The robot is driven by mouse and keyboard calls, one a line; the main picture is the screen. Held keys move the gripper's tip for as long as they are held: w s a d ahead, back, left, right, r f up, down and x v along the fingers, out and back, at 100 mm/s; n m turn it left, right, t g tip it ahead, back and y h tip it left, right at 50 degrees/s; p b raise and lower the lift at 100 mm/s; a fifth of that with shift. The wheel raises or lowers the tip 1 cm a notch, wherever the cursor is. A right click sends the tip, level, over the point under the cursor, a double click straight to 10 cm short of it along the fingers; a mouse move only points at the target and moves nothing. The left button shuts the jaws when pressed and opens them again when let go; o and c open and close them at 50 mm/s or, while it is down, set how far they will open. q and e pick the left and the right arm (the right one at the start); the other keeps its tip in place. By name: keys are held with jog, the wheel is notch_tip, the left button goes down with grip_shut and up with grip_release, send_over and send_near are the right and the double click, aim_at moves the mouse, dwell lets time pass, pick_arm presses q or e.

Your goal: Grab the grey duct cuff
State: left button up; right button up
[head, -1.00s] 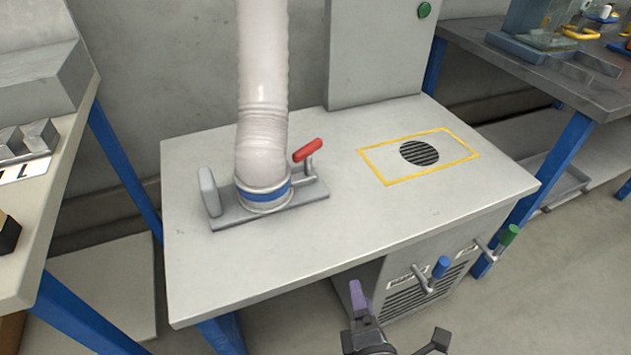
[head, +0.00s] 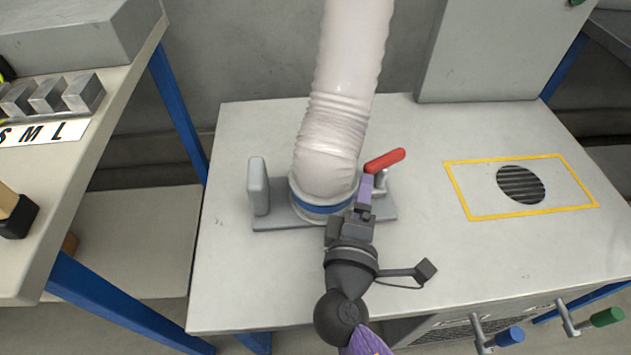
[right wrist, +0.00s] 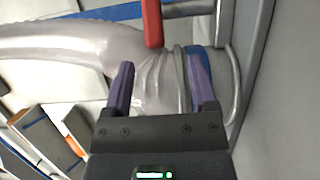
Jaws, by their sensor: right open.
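The grey duct cuff (head: 318,207) with a blue band sits at the bottom of the pale ribbed duct (head: 345,75), on a grey base plate (head: 280,223) on the bench. My right gripper (head: 362,192) is at the cuff's front right side and hides part of it. In the right wrist view my right gripper (right wrist: 160,85) is open, with its purple fingers spread. The duct's lower end and the blue band (right wrist: 198,65) show beyond the fingers; I cannot tell whether they touch. My left gripper is not in view.
A red-handled lever (head: 385,161) stands close to the right of the cuff, and a grey upright block (head: 258,186) to its left. A yellow-outlined grille (head: 521,185) lies on the bench (head: 420,260) at right.

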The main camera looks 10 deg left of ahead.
aim_at(366, 170)
jog(key=w+b, duration=0.1)
jog(key=w, duration=0.4)
jog(key=shift+a+r+b, duration=0.1)
jog(key=shift+b, duration=0.2)
jog(key=shift+w+r, duration=0.15)
jog(key=shift+w, duration=0.2)
grip_shut()
dwell(0.6)
